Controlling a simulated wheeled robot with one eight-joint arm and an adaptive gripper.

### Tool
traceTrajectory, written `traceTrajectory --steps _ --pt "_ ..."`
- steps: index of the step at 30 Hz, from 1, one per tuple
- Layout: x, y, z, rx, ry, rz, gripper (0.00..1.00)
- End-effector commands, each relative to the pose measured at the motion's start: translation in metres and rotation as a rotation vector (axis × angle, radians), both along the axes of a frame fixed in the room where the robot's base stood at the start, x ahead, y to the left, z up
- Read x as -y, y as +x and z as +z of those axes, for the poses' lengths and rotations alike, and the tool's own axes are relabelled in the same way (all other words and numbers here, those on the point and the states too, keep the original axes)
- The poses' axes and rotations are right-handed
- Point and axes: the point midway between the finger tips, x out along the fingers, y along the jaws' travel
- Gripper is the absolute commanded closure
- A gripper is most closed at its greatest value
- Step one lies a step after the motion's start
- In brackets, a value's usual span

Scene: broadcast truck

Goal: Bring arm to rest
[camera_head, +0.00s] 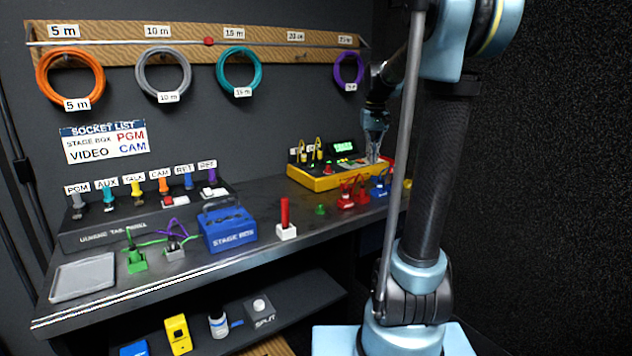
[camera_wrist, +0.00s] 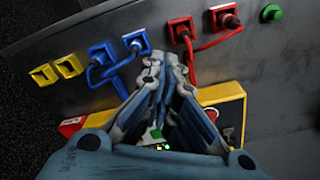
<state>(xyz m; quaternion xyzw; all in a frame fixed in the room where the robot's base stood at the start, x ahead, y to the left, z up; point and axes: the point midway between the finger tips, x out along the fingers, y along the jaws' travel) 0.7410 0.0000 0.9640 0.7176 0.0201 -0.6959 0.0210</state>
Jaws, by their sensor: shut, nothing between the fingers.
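My gripper (camera_head: 376,155) points down over the right part of the yellow device (camera_head: 325,180) at the back of the bench. The device has a green lit display and several buttons. In the wrist view my gripper (camera_wrist: 165,62) has its blue-grey fingers together at the tips, with nothing between them. The fingers hide much of the yellow device (camera_wrist: 223,92) below. I cannot tell whether the tips touch it. My arm runs up the right side of the head view and bends over to the gripper.
Red sockets (camera_head: 345,200) with looped cables, blue sockets (camera_wrist: 102,55) and yellow sockets (camera_wrist: 68,66) sit close to the gripper. A blue stage box (camera_head: 228,232), a white block with a red stick (camera_head: 286,230) and a grey tray (camera_head: 83,278) stand further left. Coiled cables (camera_head: 70,78) hang behind.

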Motion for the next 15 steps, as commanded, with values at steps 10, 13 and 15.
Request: traceTrajectory --steps 10,13,15 --pt "0.0 -0.095 -0.027 0.042 0.0 -0.009 1.0" --pt "0.0 -0.122 -0.039 0.056 0.0 -0.012 1.0" --pt "0.0 -0.141 -0.048 0.064 0.0 -0.014 1.0"
